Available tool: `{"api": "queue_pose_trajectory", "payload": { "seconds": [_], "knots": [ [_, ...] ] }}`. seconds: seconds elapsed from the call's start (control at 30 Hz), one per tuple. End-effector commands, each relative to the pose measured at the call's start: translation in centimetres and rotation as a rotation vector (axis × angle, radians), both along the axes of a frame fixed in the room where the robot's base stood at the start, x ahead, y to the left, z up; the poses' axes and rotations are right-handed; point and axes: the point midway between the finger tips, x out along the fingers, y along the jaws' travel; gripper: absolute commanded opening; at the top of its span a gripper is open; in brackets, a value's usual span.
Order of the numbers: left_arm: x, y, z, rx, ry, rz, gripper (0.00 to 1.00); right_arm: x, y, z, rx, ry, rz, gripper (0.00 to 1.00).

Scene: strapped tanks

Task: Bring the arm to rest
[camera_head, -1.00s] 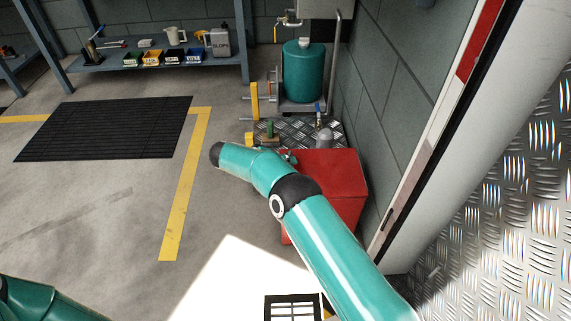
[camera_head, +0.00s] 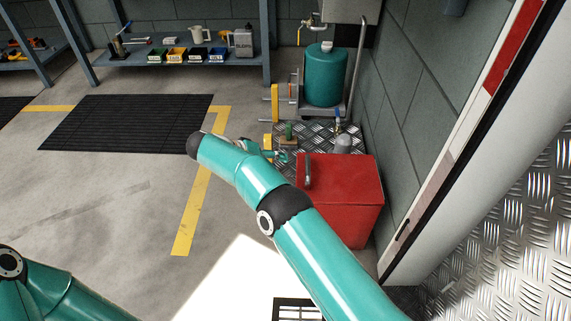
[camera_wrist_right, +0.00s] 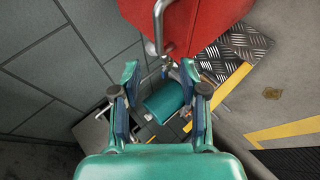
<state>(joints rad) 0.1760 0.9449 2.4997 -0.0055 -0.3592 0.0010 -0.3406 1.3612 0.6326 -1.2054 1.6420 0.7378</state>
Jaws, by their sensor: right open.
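My right arm reaches in from the lower right in the head view, bent at its dark elbow joint. Its gripper (camera_head: 279,155) hangs partly hidden behind the forearm, just left of the red cabinet's back edge. In the right wrist view the gripper (camera_wrist_right: 162,88) has its two fingers wide apart, with nothing between them. The red cabinet (camera_head: 345,205) has a grey handle on top; it also shows in the right wrist view (camera_wrist_right: 205,22), beyond the fingertips. My left arm shows only at the lower left corner of the head view; its gripper is outside the picture.
A teal tank (camera_head: 325,78) stands on a metal base by the wall; it shows in the right wrist view (camera_wrist_right: 165,98). A yellow post (camera_head: 275,103) is near it. A shelf (camera_head: 180,72) holds several bins. Open floor with a black mat (camera_head: 125,122) lies left.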

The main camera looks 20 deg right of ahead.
Motion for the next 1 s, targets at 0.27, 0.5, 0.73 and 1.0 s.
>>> {"api": "queue_pose_trajectory", "payload": {
  "seconds": [0.27, 0.5, 0.73, 1.0],
  "knots": [
    [0.0, 0.0, 0.0, 0.0, 0.0, 0.0, 0.38, -0.1, 0.7, 0.5, 0.0, -0.001, 0.001, 0.43],
    [0.0, 0.0, -0.1, 0.0, 0.0, 0.0, 0.38, -0.1, 0.7, 0.4, 0.0, 0.0, 0.001, 0.43],
    [0.0, 0.0, 0.1, 0.0, 0.0, 0.0, 0.38, 0.0, 0.6, -0.9, 0.031, 0.037, 0.034, 0.43],
    [0.0, 0.0, 1.3, 0.0, 0.0, 0.0, 0.38, -3.3, 1.2, -11.5, 0.346, 0.291, 0.256, 0.43]
  ]
}}
